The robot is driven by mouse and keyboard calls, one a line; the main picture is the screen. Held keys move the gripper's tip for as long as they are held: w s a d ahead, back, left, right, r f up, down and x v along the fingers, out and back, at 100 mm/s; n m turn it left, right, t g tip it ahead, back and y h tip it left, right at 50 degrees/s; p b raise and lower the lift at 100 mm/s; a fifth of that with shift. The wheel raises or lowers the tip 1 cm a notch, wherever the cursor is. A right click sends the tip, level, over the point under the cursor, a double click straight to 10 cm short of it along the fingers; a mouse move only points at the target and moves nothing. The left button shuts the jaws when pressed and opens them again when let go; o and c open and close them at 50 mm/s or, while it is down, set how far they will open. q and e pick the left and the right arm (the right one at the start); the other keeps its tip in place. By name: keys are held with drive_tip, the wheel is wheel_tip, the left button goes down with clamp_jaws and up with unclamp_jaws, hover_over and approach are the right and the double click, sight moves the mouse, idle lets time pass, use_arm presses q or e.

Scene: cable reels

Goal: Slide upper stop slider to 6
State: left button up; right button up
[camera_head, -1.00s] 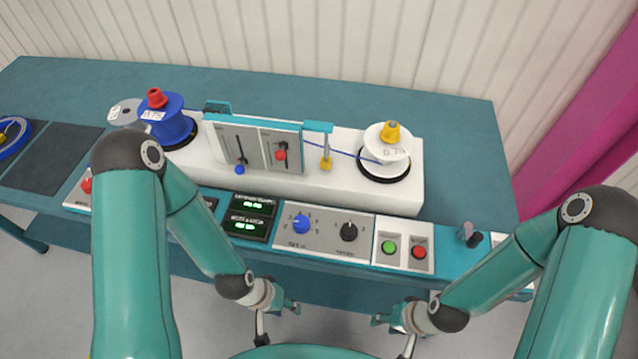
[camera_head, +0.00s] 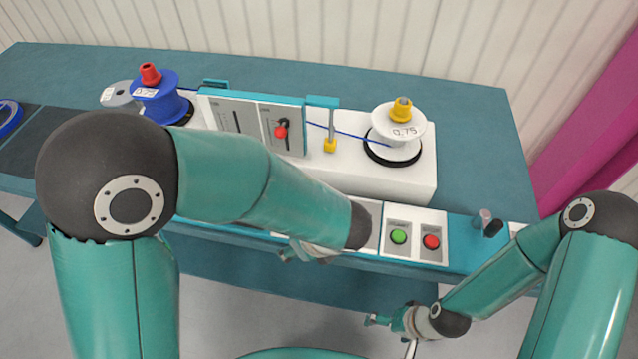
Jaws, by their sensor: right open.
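The upright slider panel (camera_head: 258,103) stands on the white machine and has two slots. A red slider knob (camera_head: 281,131) sits in the right slot. The left slot (camera_head: 238,122) shows only its upper part, and my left arm hides its lower part and the blue knob. The labels are too small to read, so I cannot tell which is the upper stop slider. My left gripper (camera_head: 288,254) is mostly hidden behind its own arm, by the table's front edge, apart from the panel. My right gripper (camera_head: 371,320) is open and empty, low in front of the table.
A blue reel (camera_head: 162,103) stands left of the panel and a white reel (camera_head: 397,130) right of it, with a blue cable between. A green button (camera_head: 398,237) and a red button (camera_head: 431,242) are at the front. My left arm covers the dials.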

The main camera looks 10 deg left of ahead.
use_arm(q)
drive_tip(key=w+d+r+m+t+y+b, duration=0.15)
drive_tip(key=w+r+m+t, duration=0.3)
drive_tip(key=r, duration=0.55)
drive_tip(key=m+t+y, duration=0.1)
drive_tip(key=t+y, duration=0.1)
drive_tip(key=t, duration=0.2)
approach(283, 136)
drive_tip(key=p+x, duration=0.1)
drive_tip(key=x, duration=0.8)
drive_tip(key=shift+w+a, duration=0.1)
drive_tip(key=shift+w, duration=0.05)
use_arm(e)
drive_tip(key=shift+f, duration=0.75)
use_arm(q)
drive_tip(key=shift+c, duration=0.3)
clamp_jaws()
drive_tip(key=c, duration=0.7)
unclamp_jaws()
clamp_jaws()
use_arm(e)
drive_tip(key=shift+f, duration=0.15)
